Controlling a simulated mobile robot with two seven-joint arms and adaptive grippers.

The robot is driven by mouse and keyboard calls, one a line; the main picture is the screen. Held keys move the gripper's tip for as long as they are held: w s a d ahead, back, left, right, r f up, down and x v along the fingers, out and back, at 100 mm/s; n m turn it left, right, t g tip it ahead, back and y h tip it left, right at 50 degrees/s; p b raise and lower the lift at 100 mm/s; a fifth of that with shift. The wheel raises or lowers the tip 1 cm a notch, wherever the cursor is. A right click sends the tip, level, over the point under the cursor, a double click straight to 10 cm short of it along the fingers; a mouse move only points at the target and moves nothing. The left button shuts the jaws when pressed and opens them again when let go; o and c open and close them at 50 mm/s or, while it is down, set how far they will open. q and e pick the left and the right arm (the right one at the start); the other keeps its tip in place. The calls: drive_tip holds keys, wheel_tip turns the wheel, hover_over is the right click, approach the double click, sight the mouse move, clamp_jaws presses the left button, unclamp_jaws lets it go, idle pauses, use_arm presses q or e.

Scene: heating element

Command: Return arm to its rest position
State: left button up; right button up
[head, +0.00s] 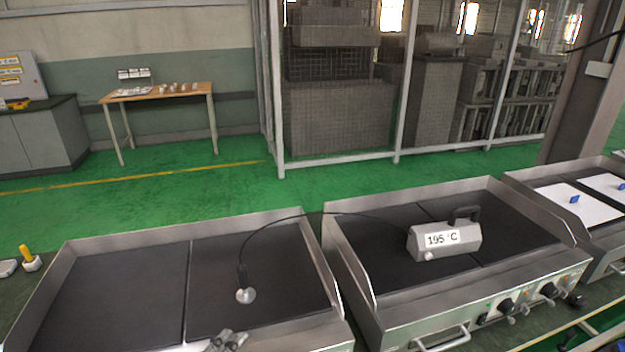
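A grey gripper, which I take for my left one (227,341), shows only its fingertips at the bottom edge, in front of the left griddle (95,296). Its fingertips are small and cut off, so I cannot tell whether they are open or shut. No held object shows there. A round metal probe (245,295) with a black handle stands on the right plate of that griddle, apart from the gripper. Its black cable runs right to a grey thermometer box (420,241) reading 195 °C, on the middle griddle (365,253). My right gripper is not in view.
Raised metal walls edge both griddles, with control knobs (506,306) and a handle on the middle one's front. Another griddle (540,187) with white sheets and blue pieces stands at right. A yellow-handled item (26,256) is at far left. Green floor (190,196) lies clear behind.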

use_arm(q)
drive_tip(key=s+a+f+n+g+y, duration=0.2)
drive_tip(key=s+a+f+n+y, duration=0.15)
drive_tip(key=s+f+n, duration=0.35)
drive_tip(key=s+a+f+n+g+y, duration=0.1)
drive_tip(key=s+a+f+n+y, duration=0.25)
drive_tip(key=f+n+y, duration=0.35)
drive_tip(key=s+d+f+n+g+h, duration=0.1)
drive_tip(key=s+f+g, duration=0.1)
drive_tip(key=s+f, duration=0.2)
drive_tip(key=s+f+n+g+p, duration=0.1)
drive_tip(key=s+f+n+g, duration=0.1)
drive_tip(key=s+f, duration=0.3)
drive_tip(key=s, duration=0.2)
drive_tip(key=shift+s+d+f+g+h, duration=0.2)
drive_tip(key=shift+s+d+g+h, duration=0.1)
drive_tip(key=shift+s+d+h, duration=0.1)
drive_tip(key=shift+w, duration=0.1)
